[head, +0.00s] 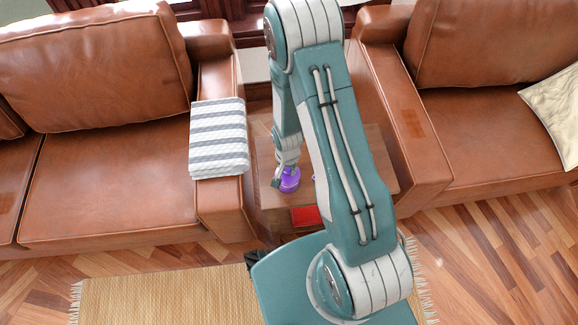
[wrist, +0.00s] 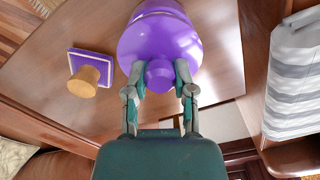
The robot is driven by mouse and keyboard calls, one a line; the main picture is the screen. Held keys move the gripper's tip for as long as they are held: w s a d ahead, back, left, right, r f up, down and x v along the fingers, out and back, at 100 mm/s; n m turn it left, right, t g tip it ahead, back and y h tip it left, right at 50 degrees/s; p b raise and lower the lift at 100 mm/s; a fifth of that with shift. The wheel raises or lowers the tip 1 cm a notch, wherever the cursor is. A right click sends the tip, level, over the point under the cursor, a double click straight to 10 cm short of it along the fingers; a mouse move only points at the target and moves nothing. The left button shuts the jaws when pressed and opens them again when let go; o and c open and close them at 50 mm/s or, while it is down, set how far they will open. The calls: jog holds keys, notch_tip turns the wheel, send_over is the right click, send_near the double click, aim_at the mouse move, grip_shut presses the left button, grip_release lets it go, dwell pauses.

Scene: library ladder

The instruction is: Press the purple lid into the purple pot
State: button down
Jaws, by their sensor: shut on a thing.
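The purple lid (wrist: 158,40) fills the top middle of the wrist view, with its round knob (wrist: 159,74) toward me. My gripper (wrist: 160,76) is shut on this knob, one finger on each side. The purple pot (head: 289,182) shows in the head view on the small wooden table, right under my gripper (head: 287,168). Lid and pot look alike in colour and blend together. I cannot tell whether the lid sits inside the pot's mouth or only rests on or over it.
On the wooden table (wrist: 85,105) stands a purple square block with a tan round handle (wrist: 89,77), left of the lid. A red object (head: 306,216) is at the table's front. Brown leather sofas flank the table; a striped cloth (head: 218,138) hangs over the left armrest.

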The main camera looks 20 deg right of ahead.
jog(key=shift+f, duration=1)
dwell(0.6)
jog(key=shift+c, duration=1.8)
grip_release()
notch_tip(320, 180, up, 12)
jog(key=shift+d+r, duration=0.1)
